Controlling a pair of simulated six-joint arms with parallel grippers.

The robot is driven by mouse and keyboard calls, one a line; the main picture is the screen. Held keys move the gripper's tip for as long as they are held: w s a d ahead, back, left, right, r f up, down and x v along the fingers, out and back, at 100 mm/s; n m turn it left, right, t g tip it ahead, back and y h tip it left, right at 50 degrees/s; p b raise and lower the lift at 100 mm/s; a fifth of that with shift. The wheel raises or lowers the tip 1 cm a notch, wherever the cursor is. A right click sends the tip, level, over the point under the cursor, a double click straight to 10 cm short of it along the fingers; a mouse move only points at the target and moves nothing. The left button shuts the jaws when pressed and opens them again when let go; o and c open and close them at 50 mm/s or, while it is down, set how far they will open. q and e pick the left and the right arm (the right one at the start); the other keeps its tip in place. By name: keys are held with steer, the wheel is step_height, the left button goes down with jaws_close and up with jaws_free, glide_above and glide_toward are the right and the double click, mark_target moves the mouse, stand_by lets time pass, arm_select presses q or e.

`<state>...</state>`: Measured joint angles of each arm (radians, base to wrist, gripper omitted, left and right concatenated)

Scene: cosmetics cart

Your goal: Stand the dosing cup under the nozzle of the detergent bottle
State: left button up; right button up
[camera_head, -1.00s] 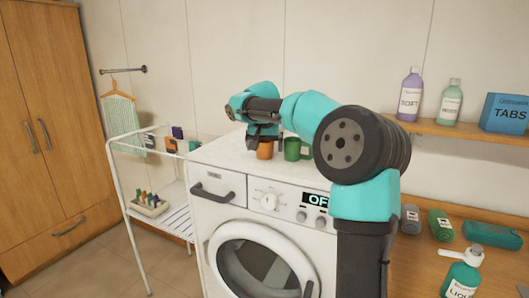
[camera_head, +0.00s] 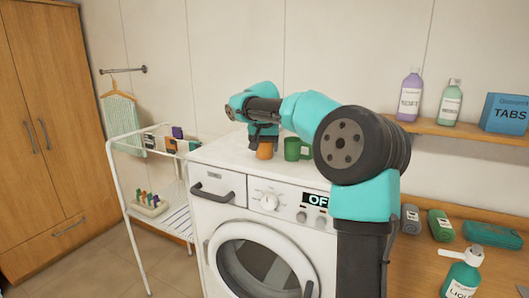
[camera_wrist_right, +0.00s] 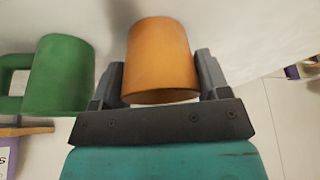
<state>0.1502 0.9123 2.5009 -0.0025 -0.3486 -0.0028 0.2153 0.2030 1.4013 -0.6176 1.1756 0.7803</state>
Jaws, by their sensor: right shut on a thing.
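An orange cup (camera_head: 264,151) stands on top of the washing machine at its back. My right gripper (camera_head: 262,140) reaches over it from above and is shut on it. In the right wrist view the orange cup (camera_wrist_right: 161,62) sits between the two fingers of the right gripper (camera_wrist_right: 160,85). A white detergent bottle top with a nozzle shows on a teal bottle (camera_head: 461,276) at the lower right, on the wooden counter. Its label is partly cut off by the frame edge. My left gripper is not in view.
A green mug (camera_head: 297,149) stands close beside the orange cup, also in the wrist view (camera_wrist_right: 60,75). A drying rack (camera_head: 117,170) stands left of the washing machine (camera_head: 222,183).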

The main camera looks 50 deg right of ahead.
steer(key=shift+r, duration=0.1)
steer(key=shift+r, duration=1.6)
steer(key=shift+s+a+r, duration=0.1)
steer(key=shift+a+r, duration=0.05)
steer(key=s+a+r, duration=0.1)
steer(key=s+a, duration=0.9)
steer(key=a, duration=0.1)
steer(key=shift+s+a+r, duration=0.15)
steer(key=shift+s+a, duration=0.1)
steer(key=shift+s, duration=0.05)
